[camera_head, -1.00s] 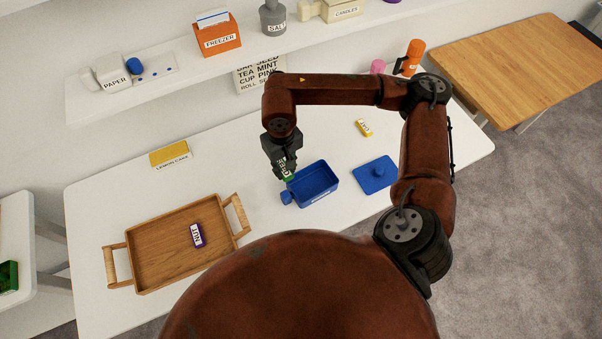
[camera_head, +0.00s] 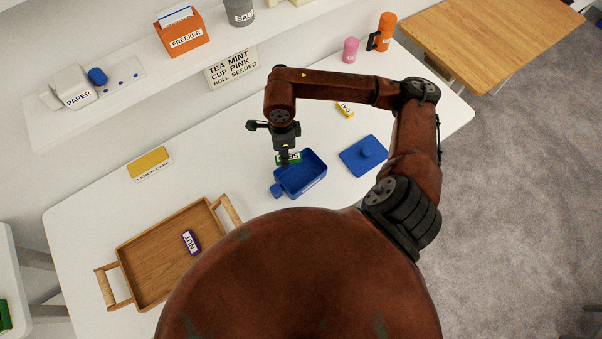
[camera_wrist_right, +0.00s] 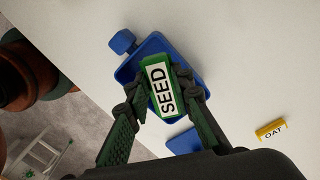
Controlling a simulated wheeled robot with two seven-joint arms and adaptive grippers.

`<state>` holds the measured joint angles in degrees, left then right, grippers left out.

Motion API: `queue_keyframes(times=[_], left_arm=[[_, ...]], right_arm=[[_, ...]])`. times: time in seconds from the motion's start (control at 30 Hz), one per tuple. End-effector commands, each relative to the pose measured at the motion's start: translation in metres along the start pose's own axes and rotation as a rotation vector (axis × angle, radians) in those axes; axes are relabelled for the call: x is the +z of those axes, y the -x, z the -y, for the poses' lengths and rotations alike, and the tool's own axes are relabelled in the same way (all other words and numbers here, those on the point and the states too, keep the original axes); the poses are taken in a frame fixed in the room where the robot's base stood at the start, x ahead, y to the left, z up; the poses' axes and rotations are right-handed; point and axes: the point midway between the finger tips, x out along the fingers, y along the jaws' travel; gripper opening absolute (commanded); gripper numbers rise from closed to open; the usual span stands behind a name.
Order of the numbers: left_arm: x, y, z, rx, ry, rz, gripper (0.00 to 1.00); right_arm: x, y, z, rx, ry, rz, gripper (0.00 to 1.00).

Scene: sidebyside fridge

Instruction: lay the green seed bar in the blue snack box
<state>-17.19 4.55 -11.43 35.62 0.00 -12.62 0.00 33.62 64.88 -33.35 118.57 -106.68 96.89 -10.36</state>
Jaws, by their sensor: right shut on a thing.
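The green seed bar (camera_wrist_right: 161,88), with a white label reading SEED, is between the fingers of my right gripper (camera_wrist_right: 164,102), which is shut on it. In the head view the bar (camera_head: 289,157) shows just below the right gripper (camera_head: 287,153), at the far left edge of the blue snack box (camera_head: 302,184). The box is open on the white table; in the right wrist view its rim (camera_wrist_right: 128,70) shows behind the bar. I cannot tell whether the bar touches the box. My left gripper is not in view.
The blue lid (camera_head: 363,157) lies right of the box, with a yellow oat bar (camera_head: 345,109) behind it. A wooden tray (camera_head: 147,281) holding a purple nut bar (camera_head: 190,242) is at left. A yellow lemon cake box (camera_head: 150,163) stands at the back.

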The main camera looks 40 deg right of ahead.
Motion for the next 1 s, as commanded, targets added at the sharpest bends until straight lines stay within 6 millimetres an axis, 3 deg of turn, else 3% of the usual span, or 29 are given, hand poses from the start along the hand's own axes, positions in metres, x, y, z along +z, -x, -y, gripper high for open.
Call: queue_keyframes(times=[0.17,0.4,0.6,0.8,1.0], left_arm=[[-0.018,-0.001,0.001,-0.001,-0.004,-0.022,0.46],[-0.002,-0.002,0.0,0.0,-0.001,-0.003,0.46],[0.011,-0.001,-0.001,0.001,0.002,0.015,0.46],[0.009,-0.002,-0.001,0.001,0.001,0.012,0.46],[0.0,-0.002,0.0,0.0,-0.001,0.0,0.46]], right_arm=[[-0.022,-0.013,0.001,-0.003,-0.471,-0.008,0.01],[-0.042,-0.023,0.002,-0.016,-0.931,-0.014,0.01],[-0.049,-0.033,0.002,-0.021,-1.073,-0.016,0.01],[-0.049,-0.065,0.002,-0.02,-1.083,-0.015,0.01],[-0.05,-0.081,0.003,-0.021,-1.08,-0.015,0.01]])
